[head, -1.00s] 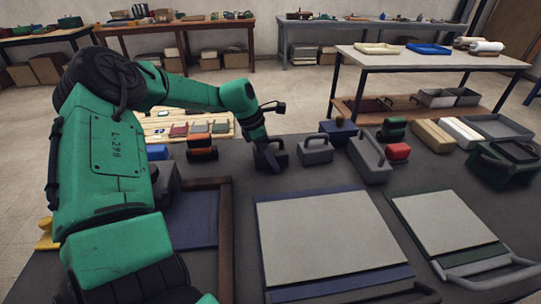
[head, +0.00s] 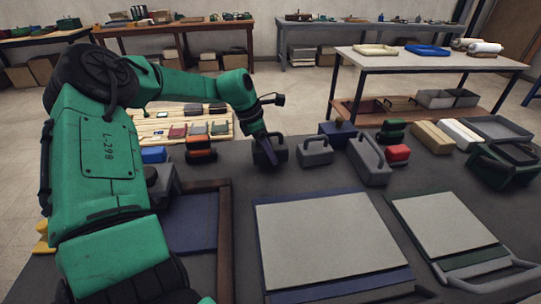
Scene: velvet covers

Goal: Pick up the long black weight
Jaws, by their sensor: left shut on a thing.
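The black weight (head: 282,154) is a dark block with a handle at the back of the dark table, left of a grey weight. My left gripper (head: 267,153) comes down on it from above and is shut on it. The fingers cover its left part, and the grip itself is too small to see clearly. I cannot tell for sure whether its underside is clear of the table. My right gripper is not in view.
A grey handled weight (head: 315,153) stands close on the right, then a longer grey one (head: 369,163). Orange-and-black blocks (head: 201,149) stand on the left. A large grey panel with a blue border (head: 325,240) lies in front.

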